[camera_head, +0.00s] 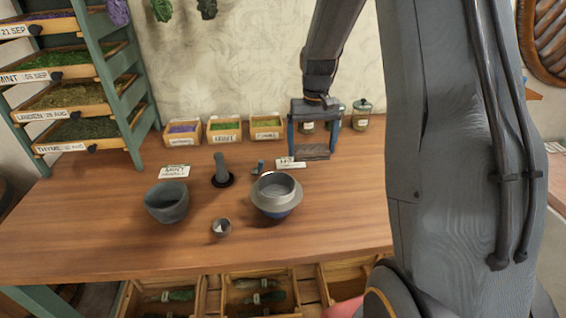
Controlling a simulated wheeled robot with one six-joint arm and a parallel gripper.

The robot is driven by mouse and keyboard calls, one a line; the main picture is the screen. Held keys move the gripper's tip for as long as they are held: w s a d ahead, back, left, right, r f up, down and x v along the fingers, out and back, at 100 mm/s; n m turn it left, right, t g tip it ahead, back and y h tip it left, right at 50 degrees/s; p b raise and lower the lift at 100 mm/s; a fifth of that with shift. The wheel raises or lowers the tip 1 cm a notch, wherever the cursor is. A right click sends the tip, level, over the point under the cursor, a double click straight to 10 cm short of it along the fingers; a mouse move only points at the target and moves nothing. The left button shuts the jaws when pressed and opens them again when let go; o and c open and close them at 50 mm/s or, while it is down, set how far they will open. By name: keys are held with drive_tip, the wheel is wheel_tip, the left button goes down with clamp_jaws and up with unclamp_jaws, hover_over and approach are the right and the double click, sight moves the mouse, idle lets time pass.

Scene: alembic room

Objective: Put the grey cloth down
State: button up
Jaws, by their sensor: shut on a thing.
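My gripper (315,140) is above the back right part of the wooden table, its two blue-grey fingers pointing down. A flat grey-brown piece, which looks like the grey cloth (313,152), spans the space between the fingertips. My gripper is shut on it. It is small in view, and I cannot tell whether its underside touches the table (230,250).
Herb boxes (224,130) and jars (361,115) line the back. Label cards (174,171) lie nearby. The table's front left is clear.

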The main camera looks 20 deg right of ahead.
wheel_tip(320, 180, down, 8)
drive_tip(key=shift+s+f+p, duration=0.1)
drive_tip(key=shift+p, duration=0.95)
